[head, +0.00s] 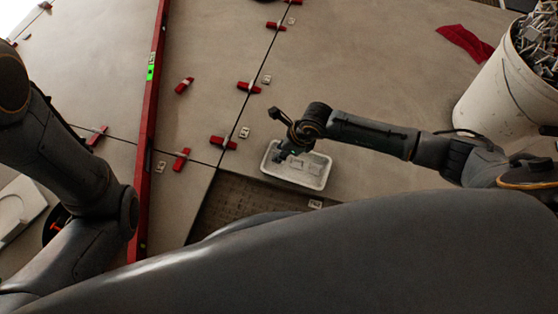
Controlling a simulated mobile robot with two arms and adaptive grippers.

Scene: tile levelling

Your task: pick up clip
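Small pale clips sit at the tile joints, such as one clip (244,132) left of my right gripper, another clip (266,79) farther back, and one (160,166) by the red level. A further small pale piece (315,204), which looks like a clip, lies just in front of the white tray (318,180). My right gripper (284,154) points down over the left part of this tray. Its fingers are dark and small, so I cannot tell whether they are open or hold anything. My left arm is at the left; its gripper does not show.
Red wedges (223,142) lie along the tile joints. A long red level (150,120) crosses the tiles. A white bucket (495,100) full of grey pieces stands at right, near a red cloth (466,43). An untiled dark patch (235,205) lies left of the tray.

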